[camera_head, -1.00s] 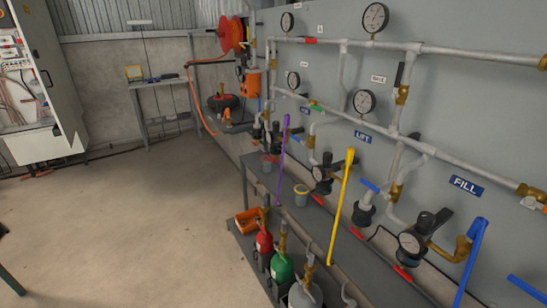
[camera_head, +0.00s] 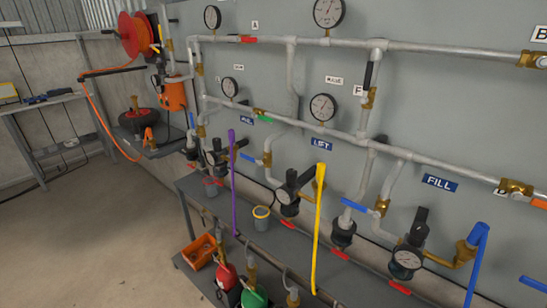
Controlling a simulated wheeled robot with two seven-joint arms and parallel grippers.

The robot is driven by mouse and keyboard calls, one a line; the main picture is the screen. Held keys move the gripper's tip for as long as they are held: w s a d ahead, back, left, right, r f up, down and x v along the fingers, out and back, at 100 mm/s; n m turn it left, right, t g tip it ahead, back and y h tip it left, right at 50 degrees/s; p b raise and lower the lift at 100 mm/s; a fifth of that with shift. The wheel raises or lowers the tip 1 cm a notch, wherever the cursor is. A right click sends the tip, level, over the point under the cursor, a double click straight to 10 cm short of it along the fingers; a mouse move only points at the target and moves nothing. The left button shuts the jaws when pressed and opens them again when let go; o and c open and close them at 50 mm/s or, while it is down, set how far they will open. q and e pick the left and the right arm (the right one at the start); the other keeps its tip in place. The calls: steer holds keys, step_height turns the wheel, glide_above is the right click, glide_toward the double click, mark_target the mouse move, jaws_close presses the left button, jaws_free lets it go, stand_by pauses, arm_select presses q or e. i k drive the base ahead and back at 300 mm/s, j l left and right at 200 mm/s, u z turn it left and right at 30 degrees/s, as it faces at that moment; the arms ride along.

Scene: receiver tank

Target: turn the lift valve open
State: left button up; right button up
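The blue LIFT sign (camera_head: 321,143) is on the grey wall panel, right of centre in the head view. Below and left of it, a blue lever (camera_head: 252,158) sticks out leftward beside a brass valve body (camera_head: 267,159) on a grey pipe. A second blue lever (camera_head: 355,206) with a brass valve (camera_head: 381,207) sits below and right of the sign, nearer the FILL sign (camera_head: 438,183). I cannot tell for certain which lever belongs to LIFT. Neither of my grippers is in view.
A tall yellow bar (camera_head: 318,230) and a purple bar (camera_head: 232,180) stand in front of the pipes. A large blue handle (camera_head: 477,262) is at lower right. A grey bench (camera_head: 270,240) runs below, with red and green bottles beneath. The floor at left is clear.

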mark_target(259, 162)
steer(key=j+z, duration=0.15)
steer(key=z, duration=0.3)
steer(key=i+j+z, duration=0.1)
steer(key=z, duration=0.35)
steer(key=j+z, duration=0.3)
steer(key=z, duration=0.2)
steer(key=j+z, duration=0.15)
steer(key=z, duration=0.3)
steer(key=k+j+z, duration=0.1)
steer(key=z, duration=0.35)
steer(key=k+j+z, duration=0.1)
steer(key=z, duration=0.35)
steer(key=j, duration=0.1)
